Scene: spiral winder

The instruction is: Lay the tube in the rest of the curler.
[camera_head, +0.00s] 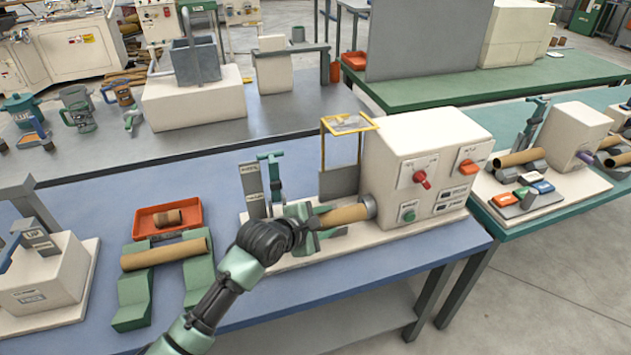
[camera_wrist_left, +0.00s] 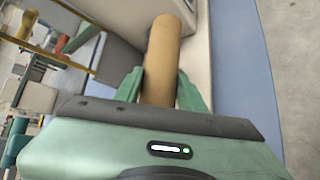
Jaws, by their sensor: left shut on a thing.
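A brown cardboard tube (camera_head: 344,215) lies level at the front of the curler (camera_head: 420,165), a cream box with a red knob and an orange switch. My left gripper (camera_head: 312,222) is shut on the tube near its left end. The tube's right end is at the round grey head (camera_head: 369,206) on the curler's left side. In the left wrist view the tube (camera_wrist_left: 161,62) runs away between the two green fingers (camera_wrist_left: 160,92). The rest under the tube is mostly hidden by my gripper, so contact with it cannot be told. My right gripper does not show.
A yellow-framed guard (camera_head: 348,124) stands raised behind the tube. A green lever stand (camera_head: 270,175) is left of it. Another tube (camera_head: 164,254) lies on a green cradle (camera_head: 198,278), with an orange tray (camera_head: 150,220) behind. The blue table's front strip is clear.

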